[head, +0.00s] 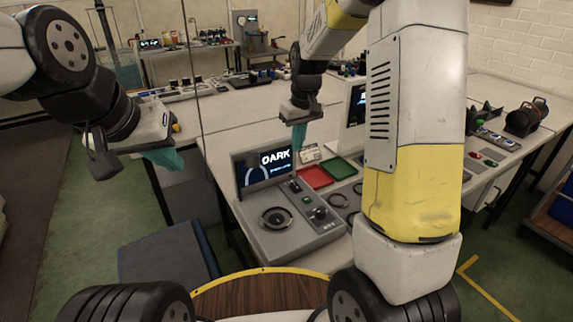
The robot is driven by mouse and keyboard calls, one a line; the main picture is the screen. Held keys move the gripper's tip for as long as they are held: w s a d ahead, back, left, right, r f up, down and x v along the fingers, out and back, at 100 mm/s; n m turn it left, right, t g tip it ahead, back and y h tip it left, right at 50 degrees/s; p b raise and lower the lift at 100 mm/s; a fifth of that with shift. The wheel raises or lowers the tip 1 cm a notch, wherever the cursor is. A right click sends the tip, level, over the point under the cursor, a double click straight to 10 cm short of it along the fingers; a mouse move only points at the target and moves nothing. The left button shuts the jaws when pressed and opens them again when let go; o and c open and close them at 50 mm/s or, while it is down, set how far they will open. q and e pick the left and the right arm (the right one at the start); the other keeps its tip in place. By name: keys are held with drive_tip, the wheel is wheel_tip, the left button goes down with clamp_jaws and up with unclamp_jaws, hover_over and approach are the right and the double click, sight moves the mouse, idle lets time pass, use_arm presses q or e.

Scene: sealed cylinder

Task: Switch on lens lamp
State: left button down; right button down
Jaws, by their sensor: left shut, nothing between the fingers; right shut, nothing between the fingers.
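A grey console (290,236) stands at the near edge of the white bench, with a round dark-ringed lens port (275,219) on its left. Its upright screen (263,167) reads "DARK" over a curved pale line. A control strip to the right of the port carries small switches (295,185) and a dark knob (319,212); which one works the lamp is too small to tell. My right gripper (299,138) is shut and empty, hanging teal tips down above the bench just beyond the screen's right side. My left gripper (166,158) is shut and empty, left of the bench and clear of the console.
A red tray (312,177) and a green tray (339,167) lie right of the screen. A second screen (357,101) stands behind them. My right arm hides part of the bench at right. A dark-topped stool (165,258) stands at lower left.

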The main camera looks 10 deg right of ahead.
sight(293, 183)
drive_tip(key=shift+f, duration=0.1)
drive_tip(key=f, duration=0.4)
drive_tip(key=w+f, duration=0.1)
drive_tip(key=f, duration=0.4)
drive_tip(key=w+f, duration=0.1)
drive_tip(key=f, duration=0.3)
drive_tip(key=shift+a+f, duration=0.35)
drive_tip(key=shift+a, duration=0.05)
drive_tip(key=shift+f, duration=0.1)
drive_tip(key=shift+f, duration=0.15)
drive_tip(key=shift+s+d+r, duration=0.2)
drive_tip(key=shift+s+d, duration=0.1)
drive_tip(key=shift+s, duration=0.35)
drive_tip(key=shift+r, duration=0.15)
